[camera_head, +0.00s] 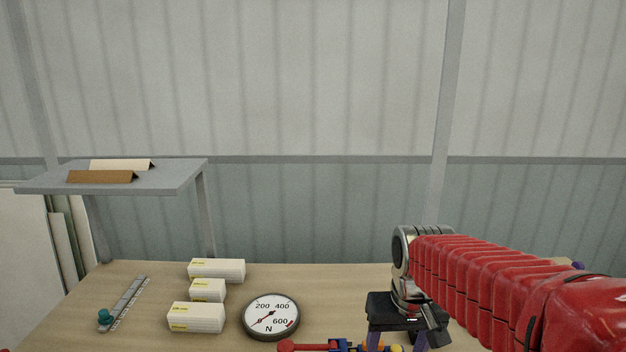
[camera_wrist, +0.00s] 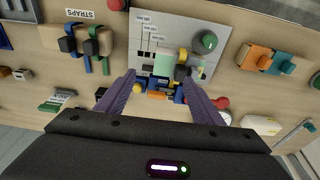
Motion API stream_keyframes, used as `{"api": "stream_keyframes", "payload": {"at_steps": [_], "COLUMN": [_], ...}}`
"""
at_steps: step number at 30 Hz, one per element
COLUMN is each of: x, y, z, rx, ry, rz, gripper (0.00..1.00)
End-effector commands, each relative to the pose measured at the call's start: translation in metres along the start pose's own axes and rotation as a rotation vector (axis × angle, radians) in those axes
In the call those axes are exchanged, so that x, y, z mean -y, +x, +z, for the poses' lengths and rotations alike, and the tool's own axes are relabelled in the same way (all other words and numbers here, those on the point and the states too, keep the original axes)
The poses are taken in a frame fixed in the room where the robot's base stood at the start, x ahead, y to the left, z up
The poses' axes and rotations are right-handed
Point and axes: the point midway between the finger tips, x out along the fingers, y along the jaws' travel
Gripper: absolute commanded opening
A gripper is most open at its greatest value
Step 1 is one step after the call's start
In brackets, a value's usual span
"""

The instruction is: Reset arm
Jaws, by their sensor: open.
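My arm, in a red ribbed sleeve, reaches in from the right in the head view. My gripper (camera_head: 403,344) points down over the table's front part, its purple fingers partly cut off by the bottom edge. In the wrist view my gripper (camera_wrist: 159,78) is open, its two purple fingers wide apart. A small blue, yellow and orange assembly (camera_wrist: 158,95) shows between and beyond the fingers. I see no contact with it, and nothing is held. The same assembly (camera_head: 342,346) shows partly at the bottom of the head view.
White boxes (camera_head: 197,317) and a round gauge (camera_head: 270,317) stand left of my gripper. A grey shelf (camera_head: 170,179) rises at the back left. The wrist view shows a grey panel with a green knob (camera_wrist: 206,42), straps (camera_wrist: 98,46), and orange and teal blocks (camera_wrist: 257,57).

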Motion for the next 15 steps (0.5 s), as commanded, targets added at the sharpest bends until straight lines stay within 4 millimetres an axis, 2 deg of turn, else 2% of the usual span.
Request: {"api": "stream_keyframes", "payload": {"at_steps": [15], "x": [-0.002], "y": [-0.018], "z": [0.085], "rx": [-0.162], "ry": [0.005], "rz": [0.002], "gripper": [0.61]}}
